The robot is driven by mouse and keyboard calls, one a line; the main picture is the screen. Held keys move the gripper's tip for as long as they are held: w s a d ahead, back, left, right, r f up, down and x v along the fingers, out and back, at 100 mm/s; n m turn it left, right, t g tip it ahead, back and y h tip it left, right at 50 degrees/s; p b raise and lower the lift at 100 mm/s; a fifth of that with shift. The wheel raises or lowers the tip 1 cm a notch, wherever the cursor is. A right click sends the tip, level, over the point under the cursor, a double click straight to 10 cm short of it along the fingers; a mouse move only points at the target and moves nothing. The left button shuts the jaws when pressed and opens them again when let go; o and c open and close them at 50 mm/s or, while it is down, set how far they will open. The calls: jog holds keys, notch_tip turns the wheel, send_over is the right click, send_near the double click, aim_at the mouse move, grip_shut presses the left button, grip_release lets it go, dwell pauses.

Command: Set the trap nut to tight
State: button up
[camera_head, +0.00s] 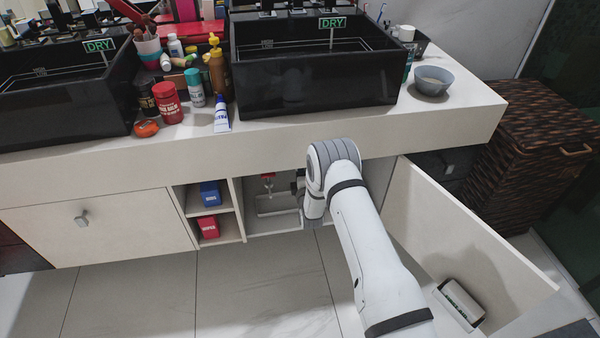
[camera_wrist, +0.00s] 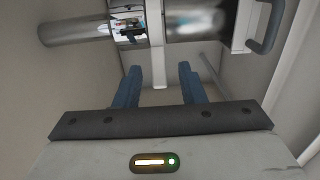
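Beyond the fingertips, chrome pipework crosses the top of the picture. A pipe (camera_wrist: 78,31) lies at the left, a shiny banded collar (camera_wrist: 128,23) that may be the trap nut is in the middle, and a wider chrome body (camera_wrist: 195,20) is at the right. The fingers appear short of the collar, not touching it. I cannot read whether it is loose or tight. In the head view, my arm reaches into the open cabinet and hides the pipework and most of the gripper.
A grey handle-like part (camera_wrist: 268,28) stands right of the pipework. In the head view, a red fitting (camera_head: 268,177) hangs above a pale tray (camera_head: 277,205) in the cabinet. Shelves with blue (camera_head: 210,194) and red (camera_head: 208,227) boxes are left; the open door (camera_head: 470,230) is right.

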jog(key=shift+w+a, duration=0.2)
jog(key=shift+w, duration=0.05)
grip_shut()
dwell(0.4)
